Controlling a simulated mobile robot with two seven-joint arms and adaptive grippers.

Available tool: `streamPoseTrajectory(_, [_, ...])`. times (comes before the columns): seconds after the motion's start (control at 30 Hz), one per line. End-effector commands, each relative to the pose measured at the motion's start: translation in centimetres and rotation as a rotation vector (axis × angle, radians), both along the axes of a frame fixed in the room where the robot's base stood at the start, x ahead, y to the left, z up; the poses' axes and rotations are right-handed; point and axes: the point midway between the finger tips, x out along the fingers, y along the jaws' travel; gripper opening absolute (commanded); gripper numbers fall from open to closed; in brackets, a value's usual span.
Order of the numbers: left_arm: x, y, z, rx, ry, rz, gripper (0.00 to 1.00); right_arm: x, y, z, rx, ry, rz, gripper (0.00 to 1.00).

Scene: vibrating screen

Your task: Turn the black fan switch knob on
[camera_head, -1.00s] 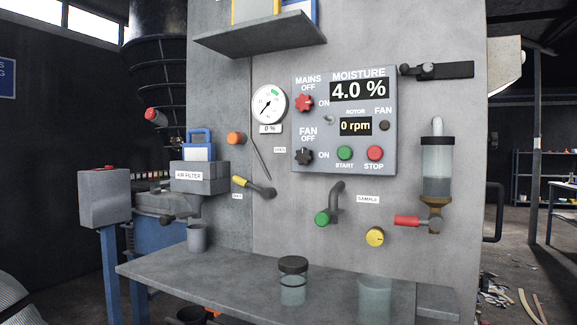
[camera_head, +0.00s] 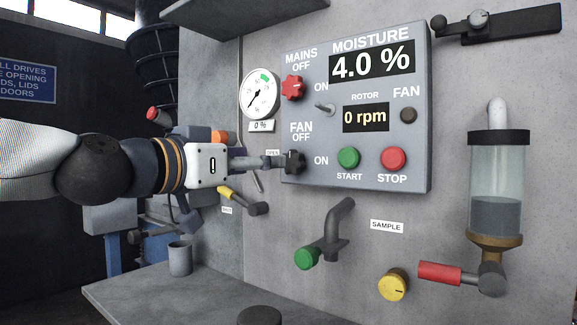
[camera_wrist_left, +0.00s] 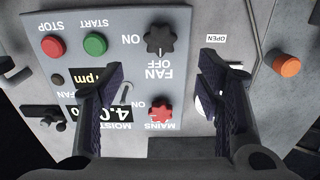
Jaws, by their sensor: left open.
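The black fan switch knob (camera_head: 293,162) sits at the lower left of the grey control panel (camera_head: 415,110), beside its OFF and ON labels. In the left wrist view the knob (camera_wrist_left: 160,38) appears upside down, just beyond and between my fingertips. A small pale mark on it seems to face OFF. My left gripper (camera_head: 272,162) reaches in from the left, level with the knob and close to it. In the wrist view its fingers (camera_wrist_left: 162,68) are apart with nothing between them; contact with the knob cannot be told. My right gripper is out of view.
The red mains knob (camera_head: 292,88) and a small toggle (camera_head: 325,108) are above. Green start (camera_head: 348,158) and red stop (camera_head: 393,158) buttons are to the right. The rotor display (camera_head: 366,117) reads 0 rpm. A yellow-handled lever (camera_head: 240,200) is below the gripper.

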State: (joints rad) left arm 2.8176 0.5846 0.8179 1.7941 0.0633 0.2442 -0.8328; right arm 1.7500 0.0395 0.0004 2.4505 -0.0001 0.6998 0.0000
Motion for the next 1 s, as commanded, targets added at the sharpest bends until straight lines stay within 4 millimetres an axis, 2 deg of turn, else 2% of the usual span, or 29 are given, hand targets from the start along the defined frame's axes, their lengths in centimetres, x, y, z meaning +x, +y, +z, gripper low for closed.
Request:
streamPoseTrajectory(0.03, [1.6, -0.8, -1.0, 0.002, 0.013, 0.001, 0.6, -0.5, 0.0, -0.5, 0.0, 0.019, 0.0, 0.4])
streamPoseTrajectory(0.1, [3.1, -2.0, -1.0, 0.002, 0.013, 0.0, 0.6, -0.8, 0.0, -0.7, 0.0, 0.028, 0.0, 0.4])
streamPoseTrajectory(0.3, [6.4, -4.5, -0.7, 0.001, 0.009, 0.001, 0.6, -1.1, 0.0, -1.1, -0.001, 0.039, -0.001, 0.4])
streamPoseTrajectory(0.47, [7.5, -5.4, -0.5, -0.001, 0.008, 0.0, 0.6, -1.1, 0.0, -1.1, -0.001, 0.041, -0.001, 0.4])
streamPoseTrajectory(0.7, [7.6, -5.5, -0.4, 0.001, 0.006, 0.001, 0.6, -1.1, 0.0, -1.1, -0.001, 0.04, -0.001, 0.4])
streamPoseTrajectory(0.73, [7.6, -5.5, -0.4, 0.001, 0.006, 0.001, 0.58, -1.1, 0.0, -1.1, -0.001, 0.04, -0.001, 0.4])
streamPoseTrajectory(0.93, [7.6, -5.5, -0.4, 0.001, 0.006, 0.001, 0.14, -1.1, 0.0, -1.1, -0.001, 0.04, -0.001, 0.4])
streamPoseTrajectory(1.0, [7.6, -5.5, -0.4, 0.001, 0.007, 0.001, 0.14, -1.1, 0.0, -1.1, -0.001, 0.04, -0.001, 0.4])
